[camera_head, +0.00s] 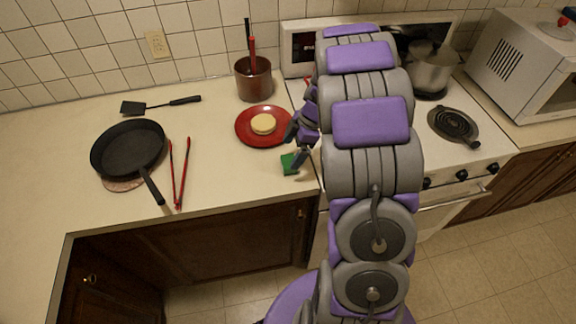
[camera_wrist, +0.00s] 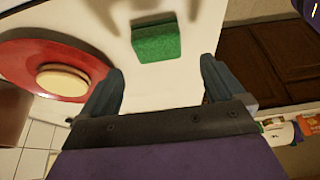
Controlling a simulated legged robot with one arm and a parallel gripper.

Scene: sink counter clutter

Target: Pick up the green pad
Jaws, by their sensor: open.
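The green pad (camera_head: 289,163) lies on the counter near its front edge, just left of the stove and in front of the red plate. In the head view part of it is hidden by my gripper (camera_head: 298,150), which is over it. In the wrist view the green pad (camera_wrist: 156,42) shows whole, ahead of and between the two spread fingers. My gripper (camera_wrist: 162,85) is open and empty, with a gap between its fingertips and the pad.
A red plate (camera_head: 244,134) with a round pale item (camera_head: 263,124) sits close behind the pad. A brown pot (camera_head: 254,80) with utensils, red tongs (camera_head: 173,175), a black pan (camera_head: 128,148) and a spatula (camera_head: 160,105) lie left. The stove (camera_head: 487,153) is right.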

